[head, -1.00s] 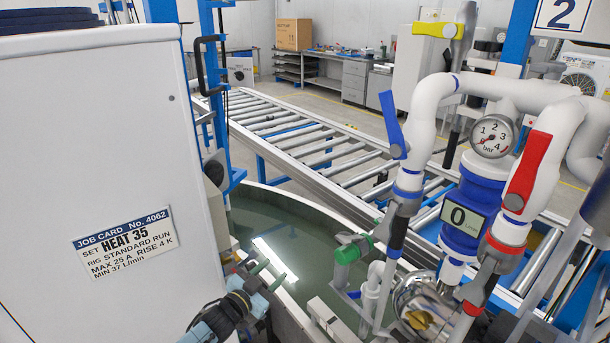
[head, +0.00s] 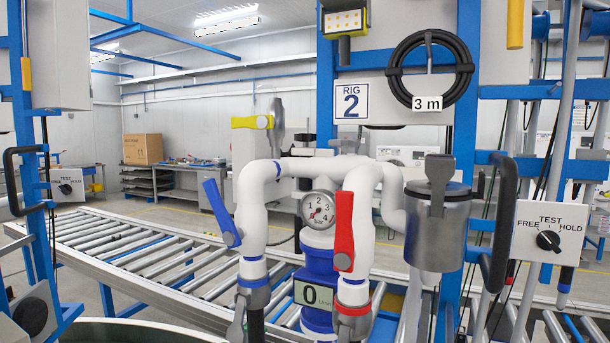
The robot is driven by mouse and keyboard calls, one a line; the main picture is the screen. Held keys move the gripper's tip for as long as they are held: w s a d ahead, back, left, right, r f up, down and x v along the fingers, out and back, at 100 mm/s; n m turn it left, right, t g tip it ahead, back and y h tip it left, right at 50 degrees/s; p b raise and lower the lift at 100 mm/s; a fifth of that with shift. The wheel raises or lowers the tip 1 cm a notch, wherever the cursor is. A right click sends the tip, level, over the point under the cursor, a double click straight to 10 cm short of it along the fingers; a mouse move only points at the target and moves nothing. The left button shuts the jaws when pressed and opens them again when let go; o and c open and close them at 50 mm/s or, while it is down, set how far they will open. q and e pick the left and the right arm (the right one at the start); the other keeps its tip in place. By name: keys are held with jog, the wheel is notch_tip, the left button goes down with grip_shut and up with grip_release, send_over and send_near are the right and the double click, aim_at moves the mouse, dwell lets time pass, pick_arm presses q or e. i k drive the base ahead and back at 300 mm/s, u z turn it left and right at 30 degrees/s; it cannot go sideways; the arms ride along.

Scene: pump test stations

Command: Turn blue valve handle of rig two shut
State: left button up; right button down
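The blue valve handle (head: 221,212) of rig two is on the left white pipe (head: 252,215). It stands up from its lower pivot and leans to the left, its top end apart from the pipe. The rig's sign (head: 351,101) reads RIG 2. A red valve handle (head: 343,230) stands upright on the right white pipe, and a yellow handle (head: 252,122) lies level at the back. A pressure gauge (head: 318,209) sits between the pipes, with its needle low. The display (head: 318,294) below reads 0. Neither of my grippers is in view.
A grey cylinder (head: 435,235) stands right of the red handle. Beyond it are a black grab handle (head: 501,205) and a TEST switch box (head: 550,232). A roller conveyor (head: 150,250) runs behind the rig. A tank rim (head: 110,322) shows at the bottom left.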

aim_at(231, 236)
jog(key=z, duration=0.7)
jog(key=k, duration=1)
jog(key=u, duration=1.05)
jog(key=i, duration=0.5)
jog(key=u, duration=0.05)
